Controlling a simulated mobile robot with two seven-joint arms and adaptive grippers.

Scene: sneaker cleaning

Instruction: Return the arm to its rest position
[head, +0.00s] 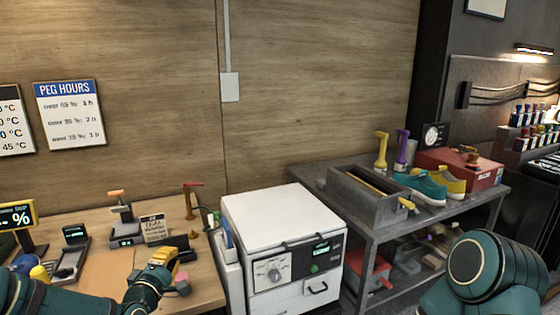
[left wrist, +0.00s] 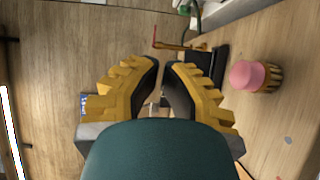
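My left arm enters the head view at lower left. Its gripper (head: 166,262) is above the wooden workbench, left of the white cabinet, near a small pink-topped item (head: 182,284).
The white cabinet (head: 285,213) stands right of the workbench (head: 105,268). A grey metal cart (head: 358,222) carries a tray, a teal sneaker (head: 421,190), a yellow sneaker (head: 449,181) and a red box (head: 483,177). A red-topped stand (head: 190,205) rises behind my left gripper.

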